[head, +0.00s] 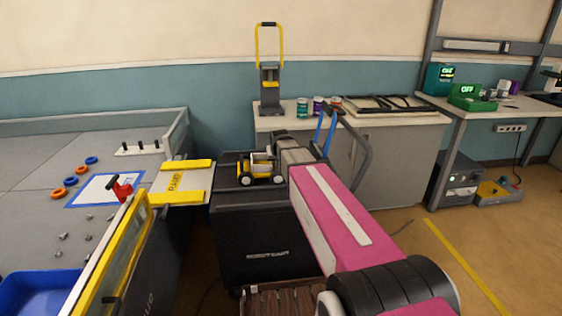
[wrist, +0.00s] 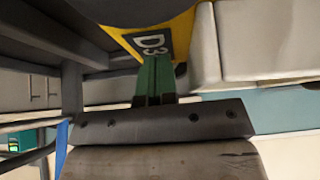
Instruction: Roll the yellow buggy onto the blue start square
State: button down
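The yellow buggy (head: 262,165) stands on its dark wheels on top of the black robot cart (head: 265,240). A white ramp plate (head: 148,190) with yellow side rails lies between the cart and the grey arena table to the left. The start square is a white patch with a blue outline (head: 93,190) on that table; a red-handled part hides some of it. My gripper is at the buggy's right end, mostly hidden behind my arm in the head view. In the wrist view, its green fingers (wrist: 153,79) look closed together, with their tips at the buggy's yellow body (wrist: 180,35), labelled D3.
Orange and blue rings (head: 70,181), small metal parts and a blue bin (head: 40,288) are on the arena table. A yellow-edged wall (head: 120,245) runs along its near side. A bench (head: 290,122) with jars and a tall yellow-handled device stands behind the cart.

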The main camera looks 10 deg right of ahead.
jog(key=shift+a+f, duration=0.2)
jog(key=shift+a, duration=2.55)
jog(key=shift+a+f, duration=0.15)
jog(key=shift+a, duration=2.55)
jog(key=shift+a, duration=0.1)
jog(key=shift+s+a, duration=0.1)
jog(key=shift+a, duration=8.4)
jog(key=shift+a, duration=8.55)
